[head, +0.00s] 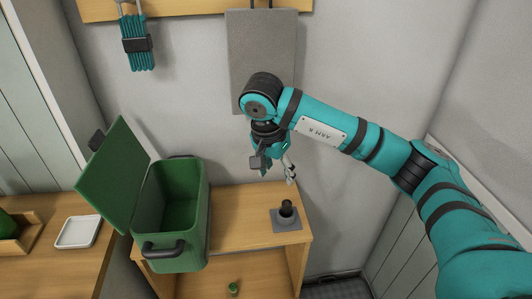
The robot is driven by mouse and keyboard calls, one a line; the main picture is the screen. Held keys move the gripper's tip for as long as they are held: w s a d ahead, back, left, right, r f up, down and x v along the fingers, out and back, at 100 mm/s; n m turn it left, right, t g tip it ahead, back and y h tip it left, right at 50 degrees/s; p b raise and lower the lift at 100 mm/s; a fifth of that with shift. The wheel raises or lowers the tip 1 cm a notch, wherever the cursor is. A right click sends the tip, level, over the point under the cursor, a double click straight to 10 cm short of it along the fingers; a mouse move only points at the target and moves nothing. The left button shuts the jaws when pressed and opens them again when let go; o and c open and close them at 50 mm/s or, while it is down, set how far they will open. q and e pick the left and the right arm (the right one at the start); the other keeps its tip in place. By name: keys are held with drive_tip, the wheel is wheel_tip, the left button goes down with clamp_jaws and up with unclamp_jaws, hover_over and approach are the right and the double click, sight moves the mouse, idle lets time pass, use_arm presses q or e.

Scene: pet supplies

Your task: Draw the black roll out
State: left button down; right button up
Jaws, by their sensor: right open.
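The black roll (287,206) stands upright in a small grey holder (284,224) near the right end of the wooden cabinet top. Its top sticks out and its lower part is hidden inside the holder. My right gripper (278,172) hangs from the teal arm coming in from the right. It is open and empty, above and slightly left of the roll in the picture, apart from it. My left gripper is not in view.
A green bin (194,212) with its lid (116,170) open stands left of the holder. A white tray (78,232) lies on the left counter. A grey panel (250,50) and a teal coiled bundle (137,60) hang on the wall. A small green item (233,289) is below.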

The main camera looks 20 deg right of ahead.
drive_tip(key=p, duration=0.1)
approach(286, 203)
drive_tip(key=p+x, duration=0.1)
drive_tip(key=x, duration=0.5)
drive_tip(key=shift+s+f, duration=0.15)
drive_tip(key=shift+f, duration=0.15)
drive_tip(key=p+x, duration=0.1)
drive_tip(key=x, duration=0.3)
drive_tip(key=shift+d, duration=0.1)
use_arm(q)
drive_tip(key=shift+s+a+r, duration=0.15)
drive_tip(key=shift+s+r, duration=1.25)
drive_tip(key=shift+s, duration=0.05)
use_arm(e)
drive_tip(key=shift+f, duration=0.15)
drive_tip(key=c, duration=0.7)
clamp_jaws()
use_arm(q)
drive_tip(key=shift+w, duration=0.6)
